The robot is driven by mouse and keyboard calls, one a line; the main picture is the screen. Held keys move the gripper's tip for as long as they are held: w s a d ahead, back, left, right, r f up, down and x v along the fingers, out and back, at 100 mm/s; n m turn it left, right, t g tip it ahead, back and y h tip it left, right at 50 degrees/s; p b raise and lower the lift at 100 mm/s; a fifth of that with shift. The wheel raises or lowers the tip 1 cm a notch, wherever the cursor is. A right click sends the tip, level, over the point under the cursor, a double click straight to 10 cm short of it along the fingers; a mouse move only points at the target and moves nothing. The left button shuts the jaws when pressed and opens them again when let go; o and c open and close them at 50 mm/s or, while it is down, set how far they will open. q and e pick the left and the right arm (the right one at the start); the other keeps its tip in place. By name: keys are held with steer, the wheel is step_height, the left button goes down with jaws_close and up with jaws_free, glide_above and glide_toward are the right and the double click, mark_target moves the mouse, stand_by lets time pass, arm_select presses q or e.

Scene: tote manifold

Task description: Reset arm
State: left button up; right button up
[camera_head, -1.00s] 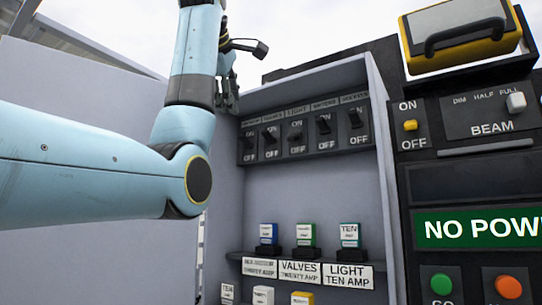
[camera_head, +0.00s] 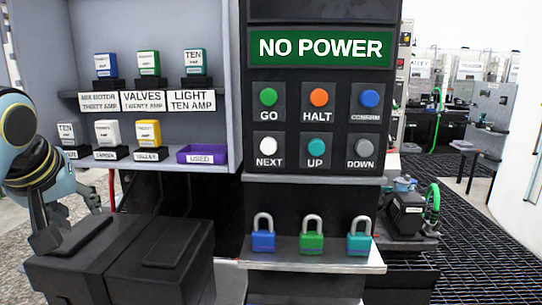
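My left arm, light blue with a dark wrist, comes in at the left edge in the head view. Its dark gripper (camera_head: 68,222) hangs low at the left, by the top of a black box. Its fingers look spread, with nothing seen between them. Part of the gripper is hidden by its own links. My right gripper is not in view.
A grey cabinet holds several coloured fuses above a purple USED tray (camera_head: 203,155). Right of it, a black panel has a green NO POWER display (camera_head: 320,48) and several buttons. Three padlocks (camera_head: 312,236) stand on a shelf (camera_head: 300,257). Black boxes (camera_head: 160,262) fill the lower left.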

arm_select(q)
steer(key=s+d+f+m+g+h, duration=0.1)
steer(key=s+f+m, duration=0.1)
steer(key=s+f, duration=0.5)
steer(key=s+d+f+m+g, duration=0.2)
steer(key=s+f+m, duration=0.1)
steer(key=s, duration=0.8)
steer(key=s+d+f+m+g+h, duration=0.1)
steer(key=s+f+m, duration=0.1)
steer(key=s+f, duration=0.5)
step_height(320, 180, down, 30)
steer(key=s+a+f+g+b, duration=0.1)
steer(key=s+a+b, duration=0.15)
steer(key=b, duration=0.55)
steer(key=s+f+b, duration=0.4)
steer(key=s+f, duration=0.5)
steer(key=f, duration=0.4)
steer(key=s+a+f+g+b, duration=0.1)
steer(key=s+f+b, duration=0.3)
steer(key=s+f, duration=0.6)
step_height(320, 180, down, 4)
steer(key=shift+s+r+b, duration=0.25)
steer(key=shift+s+b, duration=0.05)
steer(key=shift+b, duration=0.05)
steer(key=shift+a+g, duration=0.1)
steer(key=shift+g, duration=0.2)
